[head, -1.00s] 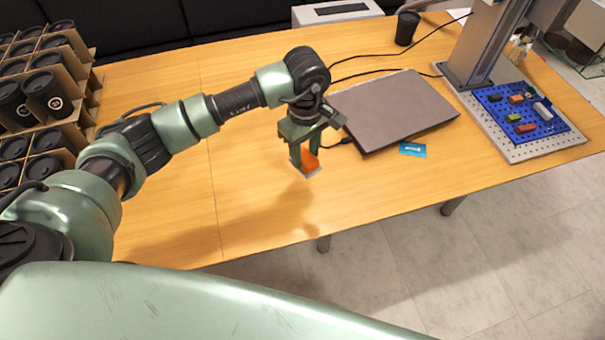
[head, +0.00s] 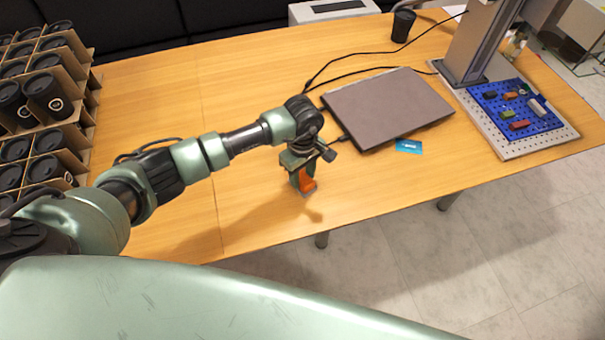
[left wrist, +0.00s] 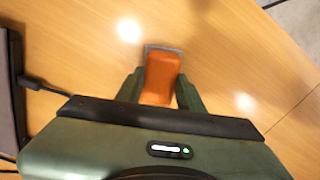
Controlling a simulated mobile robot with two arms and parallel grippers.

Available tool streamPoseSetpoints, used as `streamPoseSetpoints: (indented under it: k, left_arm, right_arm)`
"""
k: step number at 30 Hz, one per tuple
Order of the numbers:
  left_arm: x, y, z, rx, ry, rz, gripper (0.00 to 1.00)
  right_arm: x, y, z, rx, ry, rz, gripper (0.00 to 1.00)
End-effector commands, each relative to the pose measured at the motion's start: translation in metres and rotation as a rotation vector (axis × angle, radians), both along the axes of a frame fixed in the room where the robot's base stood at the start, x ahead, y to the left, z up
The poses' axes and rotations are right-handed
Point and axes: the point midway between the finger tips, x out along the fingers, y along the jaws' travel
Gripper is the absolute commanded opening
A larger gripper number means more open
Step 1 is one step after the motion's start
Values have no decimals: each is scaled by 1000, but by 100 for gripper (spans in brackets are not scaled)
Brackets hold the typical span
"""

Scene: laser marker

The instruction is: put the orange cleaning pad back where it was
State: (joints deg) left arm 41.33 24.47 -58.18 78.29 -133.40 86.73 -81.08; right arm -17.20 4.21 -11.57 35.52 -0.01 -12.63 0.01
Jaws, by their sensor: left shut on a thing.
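The orange cleaning pad (head: 307,183) is between the fingers of my left gripper (head: 301,181), over the table near its front edge. In the left wrist view the orange pad (left wrist: 161,76), with a grey edge at its far end, sits between the two green fingers (left wrist: 160,90). My left gripper is shut on it and points down. The pad is at or close to the tabletop; I cannot tell whether it touches. My right gripper is not in view.
A closed grey laptop (head: 388,108) lies right of the gripper, with a blue card (head: 408,146) in front. A blue pegboard (head: 520,120) with several small blocks is at the right. Crates of black cups (head: 45,95) stand left. The table (head: 245,190) around the gripper is clear.

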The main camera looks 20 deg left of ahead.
Motion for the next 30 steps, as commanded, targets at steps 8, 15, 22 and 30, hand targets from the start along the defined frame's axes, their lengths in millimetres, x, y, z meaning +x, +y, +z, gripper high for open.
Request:
streamPoseSetpoints:
  k: [8,15,22,30]
  left_arm:
    - [0,0,-2,1,-1,0,59]
    - [0,0,-2,0,0,0,59]
    - [2,1,17,-1,-4,-1,59]
    - [2,1,76,2,-6,-1,59]
  right_arm:
    - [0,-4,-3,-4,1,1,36]
    - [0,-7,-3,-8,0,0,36]
    - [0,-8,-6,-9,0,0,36]
    - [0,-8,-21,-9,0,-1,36]
